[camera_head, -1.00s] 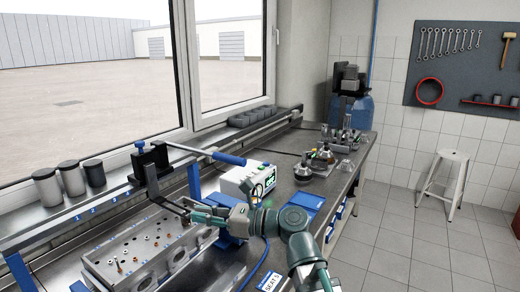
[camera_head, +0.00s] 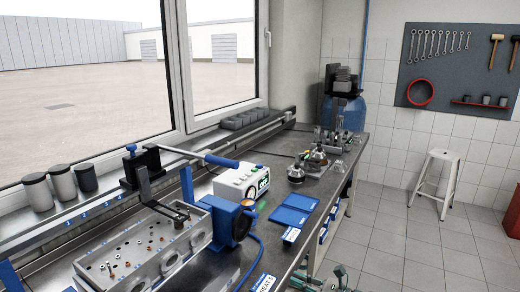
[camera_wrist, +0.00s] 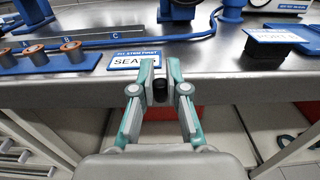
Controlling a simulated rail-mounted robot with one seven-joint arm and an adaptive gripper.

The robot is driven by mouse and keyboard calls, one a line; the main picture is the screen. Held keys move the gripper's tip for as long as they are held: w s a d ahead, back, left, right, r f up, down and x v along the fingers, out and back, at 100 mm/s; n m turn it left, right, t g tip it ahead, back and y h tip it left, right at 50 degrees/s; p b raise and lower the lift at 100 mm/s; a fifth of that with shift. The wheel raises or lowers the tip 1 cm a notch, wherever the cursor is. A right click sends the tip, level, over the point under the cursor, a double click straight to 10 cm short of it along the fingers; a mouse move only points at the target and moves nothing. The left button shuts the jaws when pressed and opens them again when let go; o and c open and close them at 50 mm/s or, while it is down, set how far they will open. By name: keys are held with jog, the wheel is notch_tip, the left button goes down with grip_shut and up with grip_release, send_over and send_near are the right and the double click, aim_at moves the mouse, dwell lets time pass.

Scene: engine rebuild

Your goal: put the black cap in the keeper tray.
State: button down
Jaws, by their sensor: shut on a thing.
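In the wrist view my gripper (camera_wrist: 160,80) is shut on the black cap (camera_wrist: 160,90), a small dark piece between the teal fingers. It is in front of the bench edge, just below a white card whose visible letters read "SEA" (camera_wrist: 133,62). In the head view only teal parts of my arm show at the bottom edge, and the cap cannot be made out. A flat blue tray (camera_head: 297,207) lies on the bench right of the white device. I cannot tell whether it is the keeper tray.
In the wrist view a blue rack (camera_wrist: 70,64) with copper-coloured rings stands at left, and a dark block (camera_wrist: 262,50) under a white card at right. In the head view the cylinder head (camera_head: 150,245) and a blue-and-black fixture (camera_head: 230,222) fill the near bench.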

jog(key=d+f+m+t, duration=0.1)
jog(key=d+f, duration=0.2)
jog(key=d, duration=0.1)
jog(key=a+r+g, duration=0.1)
jog(key=a+r, duration=0.1)
jog(key=a, duration=0.1)
jog(key=a+r+n, duration=0.1)
jog(key=a+r, duration=0.2)
jog(key=a+r+n+g, duration=0.1)
jog(key=a+r, duration=0.2)
jog(key=a, duration=0.1)
jog(key=shift+w+g+y, duration=0.2)
jog(key=shift+g+y, duration=0.1)
jog(key=shift+y, duration=0.1)
jog(key=s+a+r+g, duration=0.1)
jog(key=s+a+r, duration=0.1)
jog(key=a+r, duration=0.9)
jog(key=s+a+r+n+g, duration=0.1)
jog(key=s+a+r, duration=0.1)
jog(key=a+r, duration=1)
notch_tip(320, 180, up, 5)
jog(key=shift+s+a+f+n+y, duration=0.15)
jog(key=shift+s+a+n+y, duration=0.15)
jog(key=shift+s+y, duration=0.1)
